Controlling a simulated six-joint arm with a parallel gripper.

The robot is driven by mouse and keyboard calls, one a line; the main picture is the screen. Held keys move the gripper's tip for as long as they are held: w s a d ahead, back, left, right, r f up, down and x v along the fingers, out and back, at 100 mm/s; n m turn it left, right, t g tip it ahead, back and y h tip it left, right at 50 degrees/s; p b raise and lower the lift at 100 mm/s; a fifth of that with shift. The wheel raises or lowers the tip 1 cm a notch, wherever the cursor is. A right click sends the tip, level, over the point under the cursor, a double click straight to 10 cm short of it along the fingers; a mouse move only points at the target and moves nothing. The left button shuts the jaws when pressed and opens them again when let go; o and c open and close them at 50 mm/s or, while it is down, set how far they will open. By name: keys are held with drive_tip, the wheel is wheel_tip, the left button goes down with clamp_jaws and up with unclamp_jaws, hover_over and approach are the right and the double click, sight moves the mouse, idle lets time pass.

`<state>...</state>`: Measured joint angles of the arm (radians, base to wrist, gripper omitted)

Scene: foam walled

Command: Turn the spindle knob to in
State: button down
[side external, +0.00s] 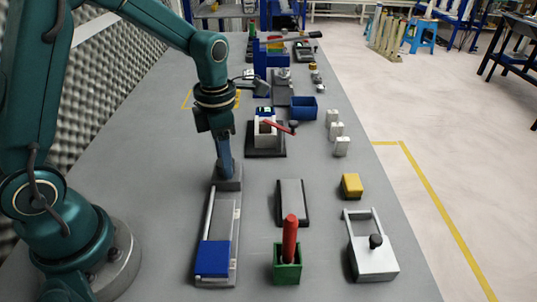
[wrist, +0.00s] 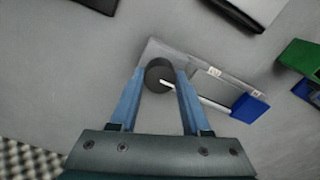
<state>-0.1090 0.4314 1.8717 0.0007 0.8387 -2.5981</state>
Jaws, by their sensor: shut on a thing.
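The spindle knob (wrist: 159,75) is a dark round knob at one end of a long grey fixture (wrist: 230,86). A thin white rod (wrist: 205,101) runs from beside the knob to a blue block (wrist: 250,107) at the other end. Small pale labels lie along the fixture, too small to read. My gripper (wrist: 160,72) is shut on the knob, one blue finger on each side. In the side view my gripper (side external: 225,172) points down at the far end of the fixture, with the blue block (side external: 212,259) at the near end. The knob is hidden there.
Right of the fixture stand a green block with a red handle (side external: 290,238), a grey plate (side external: 291,203), a silver box with a frame handle (side external: 373,258) and a yellow block (side external: 351,186). Behind are a white device (side external: 265,137) and a blue bin (side external: 303,108). Bare table lies left.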

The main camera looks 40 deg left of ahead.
drive_tip(key=shift+c, duration=1.8)
unclamp_jaws()
drive_tip(key=shift+r, duration=2.6)
